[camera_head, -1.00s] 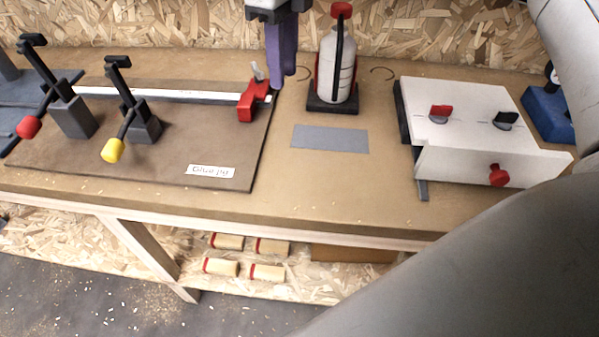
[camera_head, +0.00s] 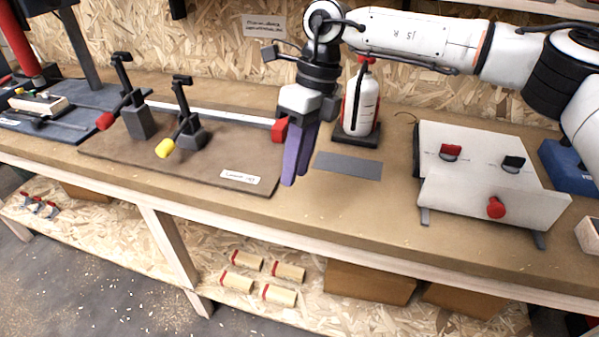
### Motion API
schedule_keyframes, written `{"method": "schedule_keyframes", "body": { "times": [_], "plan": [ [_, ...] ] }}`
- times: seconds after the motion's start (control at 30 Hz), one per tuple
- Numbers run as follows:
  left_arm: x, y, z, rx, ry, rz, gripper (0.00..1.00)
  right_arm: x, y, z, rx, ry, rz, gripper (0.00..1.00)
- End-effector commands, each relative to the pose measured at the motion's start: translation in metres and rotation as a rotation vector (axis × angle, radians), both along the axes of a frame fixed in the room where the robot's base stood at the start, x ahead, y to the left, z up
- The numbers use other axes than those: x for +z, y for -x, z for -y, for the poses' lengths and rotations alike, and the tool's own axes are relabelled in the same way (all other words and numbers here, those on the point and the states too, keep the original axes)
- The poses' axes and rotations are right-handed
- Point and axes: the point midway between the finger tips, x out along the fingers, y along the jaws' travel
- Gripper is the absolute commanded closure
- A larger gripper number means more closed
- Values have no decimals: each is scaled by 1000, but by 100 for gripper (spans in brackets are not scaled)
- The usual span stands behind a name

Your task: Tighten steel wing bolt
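A red clamp block (camera_head: 280,130) stands at the right end of a white strip (camera_head: 215,115) on the brown glue jig board (camera_head: 215,165). No steel wing bolt can be made out now; my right gripper covers the area around the red block. My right gripper (camera_head: 295,177) points down with two purple fingers, just right of and in front of the red block, over the board's right edge. The fingers overlap in this view, so their gap is unclear, and nothing shows held at the tips. My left gripper is out of view.
Toggle clamps with red (camera_head: 105,121) and yellow (camera_head: 165,148) knobs stand on the board. A white bottle (camera_head: 361,105) stands behind my gripper. A grey plate (camera_head: 348,166) lies flat on the bench. The front bench strip is clear.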

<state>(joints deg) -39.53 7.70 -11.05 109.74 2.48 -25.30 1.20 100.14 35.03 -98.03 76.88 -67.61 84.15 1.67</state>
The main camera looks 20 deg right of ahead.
Motion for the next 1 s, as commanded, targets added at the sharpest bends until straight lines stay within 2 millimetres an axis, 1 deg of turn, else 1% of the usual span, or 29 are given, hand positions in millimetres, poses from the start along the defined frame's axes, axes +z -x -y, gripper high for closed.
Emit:
{"method": "schedule_keyframes", "body": {
  "times": [0.1,0.43,0.5,0.57,0.67,0.7,0.77,0.8,0.87,0.9,0.97,1.0],
  "plan": [
    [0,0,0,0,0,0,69,-2,1,-4,3,-12,-4,73],
    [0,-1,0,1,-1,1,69,-3,2,-5,4,-15,-5,73],
    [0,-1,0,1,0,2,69,-7,4,-12,10,-34,-13,73],
    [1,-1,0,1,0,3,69,-15,10,-27,19,-76,-30,73],
    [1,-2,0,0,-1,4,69,-36,30,-76,38,-220,-90,73],
    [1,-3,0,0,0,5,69,-44,42,-102,39,-304,-124,73],
    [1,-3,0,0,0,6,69,-51,62,-144,29,-449,-184,73],
    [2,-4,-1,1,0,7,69,-51,75,-172,9,-556,-229,73],
    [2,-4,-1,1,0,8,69,-47,93,-209,-40,-717,-303,73],
    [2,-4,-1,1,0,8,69,-41,102,-230,-85,-821,-354,73],
    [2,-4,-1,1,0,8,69,-29,112,-255,-168,-970,-430,73],
    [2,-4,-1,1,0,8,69,-21,114,-267,-237,-1064,-483,73]
  ]
}}
